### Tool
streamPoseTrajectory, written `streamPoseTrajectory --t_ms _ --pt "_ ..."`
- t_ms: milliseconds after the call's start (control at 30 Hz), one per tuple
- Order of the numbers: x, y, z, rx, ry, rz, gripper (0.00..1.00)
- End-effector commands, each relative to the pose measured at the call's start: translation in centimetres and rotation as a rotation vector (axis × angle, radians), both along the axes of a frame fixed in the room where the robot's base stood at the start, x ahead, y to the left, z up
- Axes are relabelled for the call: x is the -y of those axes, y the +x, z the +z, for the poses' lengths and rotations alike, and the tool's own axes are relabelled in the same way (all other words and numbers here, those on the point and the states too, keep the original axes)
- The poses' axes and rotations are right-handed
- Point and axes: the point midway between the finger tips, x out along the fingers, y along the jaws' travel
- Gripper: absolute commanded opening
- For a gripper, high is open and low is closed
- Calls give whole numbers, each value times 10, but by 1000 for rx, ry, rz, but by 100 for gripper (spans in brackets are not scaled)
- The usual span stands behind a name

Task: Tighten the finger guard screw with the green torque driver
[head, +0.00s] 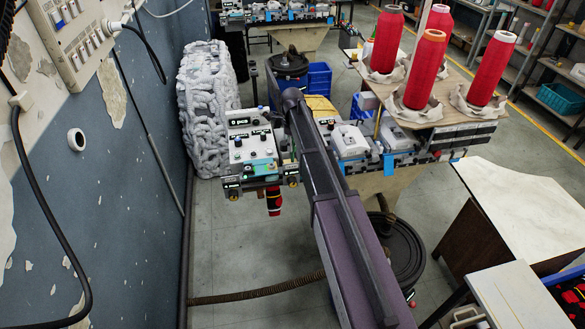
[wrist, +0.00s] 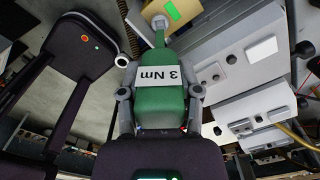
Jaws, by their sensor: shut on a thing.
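In the wrist view, my gripper (wrist: 160,97) is shut on the green torque driver (wrist: 160,112), whose white label reads 3 Nm. The grey fingers press on both sides of the green body. The driver's narrow grey end points to the top of the picture, close to a tan part with a bright green patch (wrist: 173,11). I cannot tell whether they touch. I cannot make out the finger guard screw. In the head view my purple arm reaches up the middle to the toe-linking machine; the gripper and driver cannot be made out there.
In the head view, a machine control panel (head: 252,148) stands left of my arm, with a red and black sock (head: 273,201) hanging below. Red yarn cones (head: 427,70) stand at the upper right. A blue wall (head: 110,200) closes the left. Grey floor (head: 235,240) is open below the panel.

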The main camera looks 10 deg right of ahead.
Motion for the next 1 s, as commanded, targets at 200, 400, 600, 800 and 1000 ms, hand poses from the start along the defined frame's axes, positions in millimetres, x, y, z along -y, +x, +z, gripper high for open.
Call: streamPoseTrajectory --t_ms 200,400,600,800,1000 --pt "0 0 20 0 0 0 0" --pt "0 0 31 0 0 0 0" --pt "0 0 33 0 0 0 0" --pt "0 0 32 0 0 0 0" --pt "0 0 32 0 0 41 0"
